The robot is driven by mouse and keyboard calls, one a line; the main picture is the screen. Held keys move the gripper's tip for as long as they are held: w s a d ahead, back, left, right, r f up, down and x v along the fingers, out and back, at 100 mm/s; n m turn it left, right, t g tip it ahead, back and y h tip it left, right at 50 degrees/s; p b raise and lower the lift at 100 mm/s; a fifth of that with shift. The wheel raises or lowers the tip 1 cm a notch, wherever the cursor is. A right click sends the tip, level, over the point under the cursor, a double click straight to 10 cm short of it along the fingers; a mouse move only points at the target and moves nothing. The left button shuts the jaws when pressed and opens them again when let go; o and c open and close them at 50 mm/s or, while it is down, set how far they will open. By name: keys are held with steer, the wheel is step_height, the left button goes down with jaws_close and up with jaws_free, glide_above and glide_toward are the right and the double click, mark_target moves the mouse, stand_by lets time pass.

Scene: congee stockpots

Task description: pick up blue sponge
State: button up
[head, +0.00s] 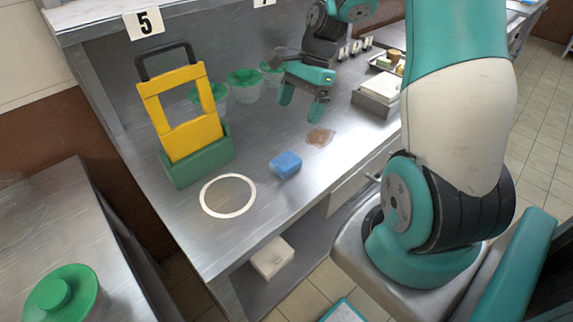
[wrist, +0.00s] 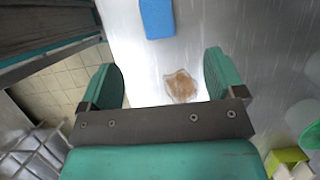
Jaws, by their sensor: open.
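The blue sponge (head: 286,165) lies on the steel counter in the head view, right of a white ring. It also shows at the top of the wrist view (wrist: 157,18), ahead of my fingers and apart from them. My gripper (head: 303,108) is open and empty above the counter, behind the sponge in the head view. In the wrist view its two fingers (wrist: 165,85) stand wide apart, with a brown stain on the counter between them in the picture.
The brown stain (head: 320,137) lies behind the sponge. The white ring (head: 228,196) lies flat near the counter's front. A yellow-and-green caddy (head: 197,158) stands at the left. Green-lidded tubs (head: 244,85) stand at the back, and a tray (head: 376,95) sits at the right.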

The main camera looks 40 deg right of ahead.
glide_toward(285, 161)
steer(key=x, duration=0.5)
steer(key=shift+w+a+r, duration=0.1)
steer(key=shift+w, duration=0.2)
steer(key=shift+s+x, duration=0.1)
steer(key=shift+x, duration=1.25)
steer(key=shift+s+x, duration=0.15)
steer(key=shift+x, duration=1.2)
steer(key=c, duration=1.1)
steer(key=r, duration=1)
steer(key=r+p, duration=0.1)
steer(key=r, duration=0.9)
steer(key=shift+d, duration=0.2)
